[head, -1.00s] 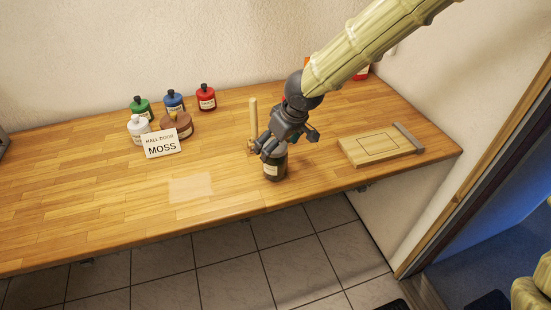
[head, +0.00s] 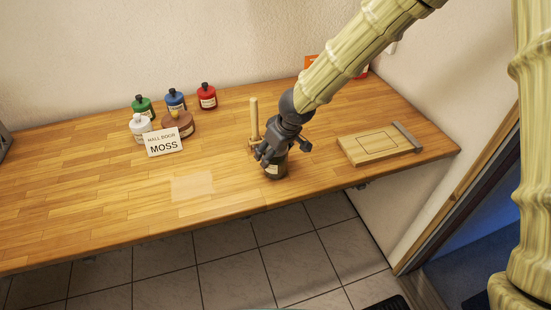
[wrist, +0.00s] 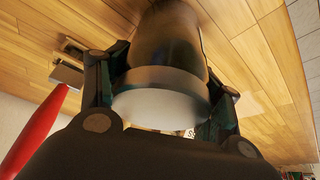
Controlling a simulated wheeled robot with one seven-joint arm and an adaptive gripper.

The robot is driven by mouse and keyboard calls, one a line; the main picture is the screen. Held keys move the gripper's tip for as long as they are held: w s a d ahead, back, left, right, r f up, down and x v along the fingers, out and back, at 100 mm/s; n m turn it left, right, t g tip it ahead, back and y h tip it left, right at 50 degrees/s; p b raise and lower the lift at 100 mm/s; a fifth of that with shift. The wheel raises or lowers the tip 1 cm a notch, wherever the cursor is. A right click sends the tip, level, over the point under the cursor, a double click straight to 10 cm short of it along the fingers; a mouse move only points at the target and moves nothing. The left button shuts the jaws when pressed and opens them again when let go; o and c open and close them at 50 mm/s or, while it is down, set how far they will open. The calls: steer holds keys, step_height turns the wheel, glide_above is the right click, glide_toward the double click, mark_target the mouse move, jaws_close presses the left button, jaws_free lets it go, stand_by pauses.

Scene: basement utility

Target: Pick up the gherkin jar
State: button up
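The gherkin jar (head: 274,170) is dark with a pale label and stands upright near the front edge of the wooden worktop. My gripper (head: 270,154) is over it from above, with its fingers down around the jar's top. In the wrist view the jar (wrist: 168,45) and its pale lid (wrist: 160,100) sit between the two fingers of my gripper (wrist: 165,75). The fingers are very close to the jar's sides; whether they press on it cannot be told. The gripper hides part of the jar in the head view.
An upright wooden peg (head: 254,117) stands just behind and left of the jar. A wooden board (head: 372,150) lies to the right. Several coloured bottles (head: 207,96) and a "MOSS" card (head: 164,142) stand at the left. The front left of the worktop (head: 90,210) is clear.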

steer(key=shift+c, duration=1.1)
steer(key=shift+w+r, duration=0.1)
